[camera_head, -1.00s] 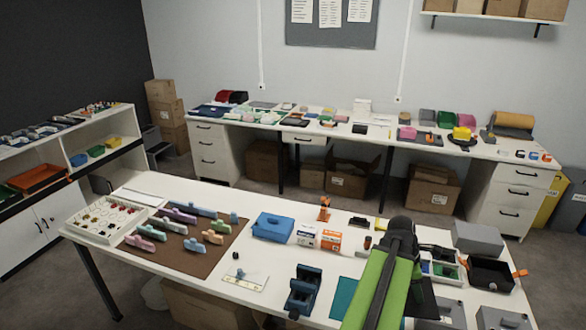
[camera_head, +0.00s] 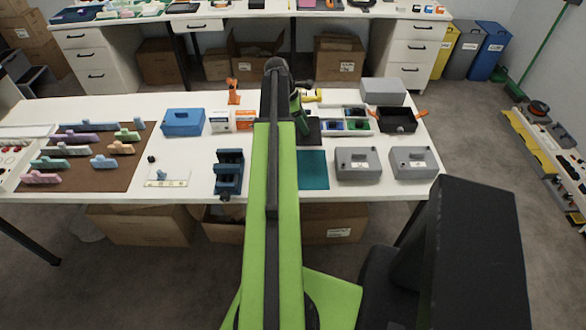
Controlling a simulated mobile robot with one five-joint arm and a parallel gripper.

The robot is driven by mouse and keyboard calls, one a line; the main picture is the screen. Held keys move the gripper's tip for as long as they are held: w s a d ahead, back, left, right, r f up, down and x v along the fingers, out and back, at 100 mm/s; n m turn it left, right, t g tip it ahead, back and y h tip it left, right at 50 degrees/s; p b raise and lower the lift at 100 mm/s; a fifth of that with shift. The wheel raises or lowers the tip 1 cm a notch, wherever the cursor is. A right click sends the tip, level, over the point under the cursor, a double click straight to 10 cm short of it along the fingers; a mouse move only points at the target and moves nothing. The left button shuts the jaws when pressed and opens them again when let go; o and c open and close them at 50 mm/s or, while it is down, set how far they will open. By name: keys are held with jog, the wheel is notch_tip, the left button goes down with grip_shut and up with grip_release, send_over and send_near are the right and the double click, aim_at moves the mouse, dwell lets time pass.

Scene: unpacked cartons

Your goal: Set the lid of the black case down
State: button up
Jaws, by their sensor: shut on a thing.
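The black case (camera_head: 397,121) stands open at the right back of the near table, with orange parts at its sides. My green arm reaches over the table, and its elbow hides much of the middle. My gripper (camera_head: 301,124) is at the lower end of the short green link, mostly hidden behind my arm. It seems shut on a flat black piece (camera_head: 311,132), which looks like the case's lid, left of the case. I cannot tell whether this piece touches the table.
A teal mat (camera_head: 313,170) lies in front of the black piece. Grey cases (camera_head: 358,165) (camera_head: 414,163) stand to its right, and a grey block (camera_head: 383,91) stands behind the black case. A tray of small parts (camera_head: 345,122) sits between. A blue holder (camera_head: 229,172) stands left.

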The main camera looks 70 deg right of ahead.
jog(key=a+f+b, duration=0.1)
jog(key=a+f, duration=0.1)
jog(key=a, duration=0.1)
jog(key=a+f+b, duration=0.2)
jog(key=a, duration=0.1)
jog(key=a+f+b, duration=0.2)
jog(key=a, duration=0.2)
jog(key=shift+w, duration=0.3)
notch_tip(320, 180, down, 5)
jog(key=b, duration=0.4)
jog(key=shift+r, duration=0.45)
jog(key=shift+f, duration=0.2)
jog(key=o, duration=1.5)
jog(key=shift+c, duration=0.2)
jog(key=shift+r, duration=0.1)
